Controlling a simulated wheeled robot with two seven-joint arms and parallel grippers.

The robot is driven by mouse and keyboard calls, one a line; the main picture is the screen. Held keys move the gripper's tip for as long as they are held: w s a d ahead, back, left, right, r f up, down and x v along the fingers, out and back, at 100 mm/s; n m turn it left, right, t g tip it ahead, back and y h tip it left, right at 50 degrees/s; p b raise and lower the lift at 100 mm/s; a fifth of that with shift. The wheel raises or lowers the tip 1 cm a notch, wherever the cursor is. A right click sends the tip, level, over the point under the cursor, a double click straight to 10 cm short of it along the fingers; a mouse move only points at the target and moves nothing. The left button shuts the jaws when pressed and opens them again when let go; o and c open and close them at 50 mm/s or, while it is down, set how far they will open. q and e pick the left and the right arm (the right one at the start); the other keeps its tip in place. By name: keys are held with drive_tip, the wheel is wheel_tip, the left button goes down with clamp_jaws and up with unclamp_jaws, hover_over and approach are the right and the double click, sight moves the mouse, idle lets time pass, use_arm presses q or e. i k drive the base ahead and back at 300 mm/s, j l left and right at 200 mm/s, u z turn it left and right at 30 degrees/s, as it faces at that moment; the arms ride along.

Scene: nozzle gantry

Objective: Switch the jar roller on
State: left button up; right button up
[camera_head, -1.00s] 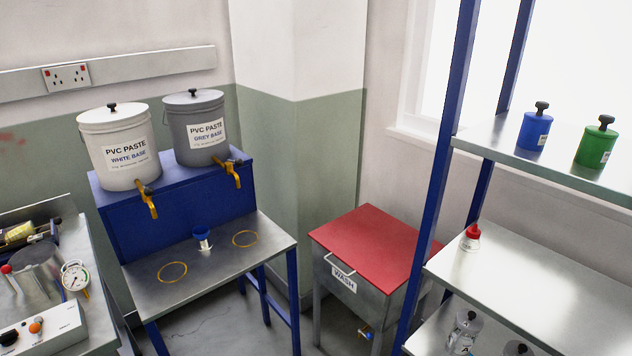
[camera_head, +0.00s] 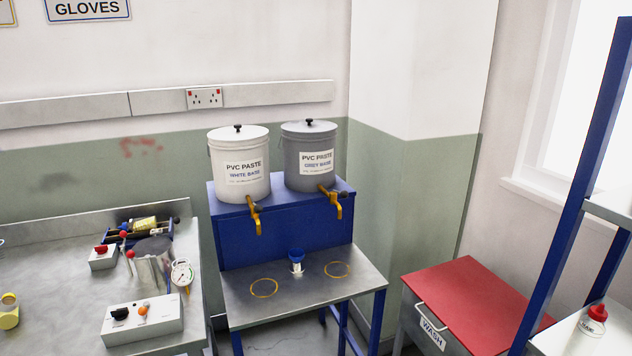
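A low dark-blue unit (camera_head: 164,238) with a jar with a yellowish label (camera_head: 144,224) lying across it stands at the back of the left bench; it looks like the jar roller. A small pale box with a red knob (camera_head: 102,250) stands in front of it to the left. I cannot tell whether this box belongs to the roller or whether the roller is turning. Neither of my grippers is in view.
On the left bench (camera_head: 50,290) are a metal pot (camera_head: 152,268) with a gauge (camera_head: 181,273) and a white control box (camera_head: 142,320). A blue stand (camera_head: 283,237) holds two paste buckets. A red-lidded wash bin (camera_head: 478,300) and shelving are at right.

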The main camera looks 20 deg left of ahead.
sight(101, 249)
drive_tip(key=u, duration=1.15)
